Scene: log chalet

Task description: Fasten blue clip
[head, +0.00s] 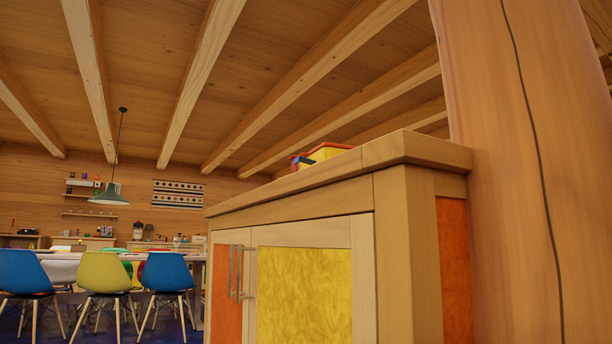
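A small yellow object with a red-orange top edge (322,154) sits on top of the wooden cabinet (390,214). A small blue part (303,161), possibly the blue clip, shows at its left end with a bit of red beside it. I look up from below the cabinet top, so the lower part of the object is hidden by the top's edge. I cannot tell whether the blue part is open or fastened. Neither of my grippers is in view.
The cabinet has a yellow door panel (304,295), an orange one and metal handles (236,273). A thick wooden post (530,170) stands close at the right. Blue chairs (167,272) and a yellow chair (104,272) surround a table at the far left. A green lamp (109,196) hangs there.

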